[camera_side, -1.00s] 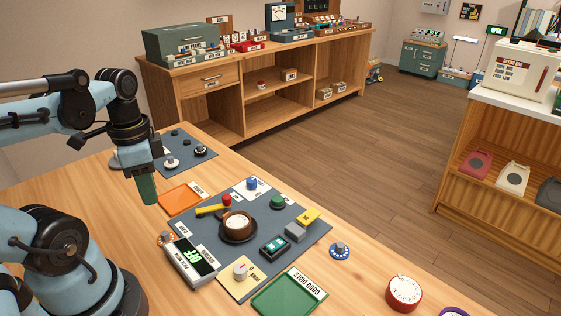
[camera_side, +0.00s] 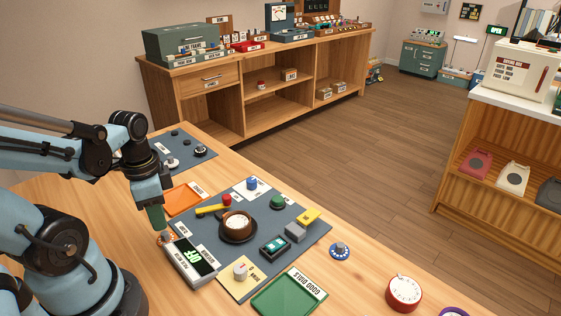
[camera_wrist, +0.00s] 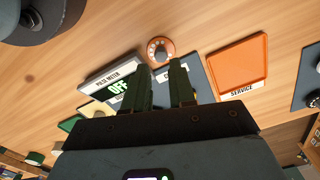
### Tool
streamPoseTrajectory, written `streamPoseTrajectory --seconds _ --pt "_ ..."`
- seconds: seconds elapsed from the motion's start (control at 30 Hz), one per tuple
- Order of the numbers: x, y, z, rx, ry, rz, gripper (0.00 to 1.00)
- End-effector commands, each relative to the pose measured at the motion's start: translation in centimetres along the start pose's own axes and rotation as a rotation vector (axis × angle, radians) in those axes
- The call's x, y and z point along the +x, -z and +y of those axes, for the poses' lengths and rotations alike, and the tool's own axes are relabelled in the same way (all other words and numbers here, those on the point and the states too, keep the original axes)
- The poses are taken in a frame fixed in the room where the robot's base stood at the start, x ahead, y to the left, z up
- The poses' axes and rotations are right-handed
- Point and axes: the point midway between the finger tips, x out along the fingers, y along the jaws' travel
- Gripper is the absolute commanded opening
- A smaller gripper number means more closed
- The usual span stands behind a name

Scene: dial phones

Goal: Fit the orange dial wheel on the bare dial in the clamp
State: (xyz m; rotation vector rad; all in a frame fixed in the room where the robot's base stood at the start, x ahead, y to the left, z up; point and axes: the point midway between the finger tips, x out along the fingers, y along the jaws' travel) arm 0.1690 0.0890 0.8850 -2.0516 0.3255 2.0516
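The orange dial wheel (camera_side: 161,239) lies on the wooden table just left of the pulse meter, partly hidden by my gripper in the side view. In the wrist view the orange dial wheel (camera_wrist: 160,50) shows its ring and grey centre just past my fingertips. My gripper (camera_side: 158,226) points down over it. In the wrist view my gripper (camera_wrist: 161,66) has its green fingers apart with nothing between them. A white dial face (camera_side: 237,222) sits in a dark brown round holder on the grey mat, beside a yellow lever with a red knob (camera_side: 227,199).
The pulse meter (camera_side: 190,262), reading OFF, stands right beside the wheel. An orange service tray (camera_side: 183,199) lies behind it and a green good-dials tray (camera_side: 288,293) at the front. A blue dial wheel (camera_side: 340,250) and a red dial (camera_side: 403,292) lie farther right.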

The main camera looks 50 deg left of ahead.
Motion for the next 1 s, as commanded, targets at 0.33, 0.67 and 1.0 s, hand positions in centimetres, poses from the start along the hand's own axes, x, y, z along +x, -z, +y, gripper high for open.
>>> streamPoseTrajectory --seconds 0.33,0.67,1.0 --pt "2.4 0.0 -0.1 0.0 0.0 0.0 0.25" --pt "4.2 0.0 -0.1 0.0 0.0 0.0 0.25" --pt "4.5 -0.1 -0.1 0.0 0.0 0.0 0.25"
